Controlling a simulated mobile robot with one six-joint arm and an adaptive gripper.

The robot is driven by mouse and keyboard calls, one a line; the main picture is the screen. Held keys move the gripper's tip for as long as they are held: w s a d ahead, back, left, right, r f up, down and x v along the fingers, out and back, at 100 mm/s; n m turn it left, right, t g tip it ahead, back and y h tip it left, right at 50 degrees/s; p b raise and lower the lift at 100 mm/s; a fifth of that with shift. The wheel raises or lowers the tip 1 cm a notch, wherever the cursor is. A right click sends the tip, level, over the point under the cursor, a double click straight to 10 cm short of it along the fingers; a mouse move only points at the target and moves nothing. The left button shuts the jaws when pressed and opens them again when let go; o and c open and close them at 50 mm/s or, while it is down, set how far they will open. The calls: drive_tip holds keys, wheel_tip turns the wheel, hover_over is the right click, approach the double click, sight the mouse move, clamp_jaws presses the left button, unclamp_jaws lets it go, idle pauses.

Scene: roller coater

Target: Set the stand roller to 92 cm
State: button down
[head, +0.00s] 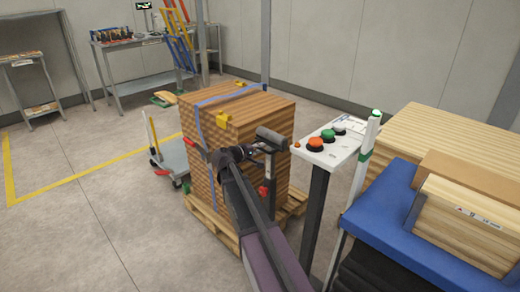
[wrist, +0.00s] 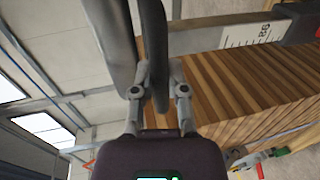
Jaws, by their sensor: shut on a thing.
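The stand roller (head: 270,138) is a dark roller on an upright post, with a red clamp piece (head: 264,191) lower down. It stands in front of the strapped stack of boards (head: 245,105). My gripper (head: 250,150) is at its upper part, just below and left of the roller. In the wrist view my gripper's fingers (wrist: 138,45) are close together beside the grey post (wrist: 195,38). The exact hold is hidden at the top of the frame. A white scale (wrist: 250,33) on the post shows a sideways number, perhaps 95. Red (wrist: 317,34) shows at its right end.
A control box (head: 330,142) with coloured buttons stands on a post close right of my arm. A blue-topped table (head: 385,210) with wooden pieces is farther right. A trolley (head: 170,158) stands left of the stack. The floor at left is clear.

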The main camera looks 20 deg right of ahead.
sight(267, 138)
drive_tip(key=shift+w+r+p, duration=0.15)
drive_tip(key=shift+r+p, duration=1.05)
drive_tip(key=shift+r, duration=0.5)
drive_tip(key=c, duration=0.6)
unclamp_jaws()
drive_tip(key=shift+d, duration=0.1)
drive_tip(key=shift+c, duration=0.2)
drive_tip(key=shift+f, duration=0.1)
drive_tip(key=shift+f+b, duration=0.25)
drive_tip(key=shift+b, duration=0.05)
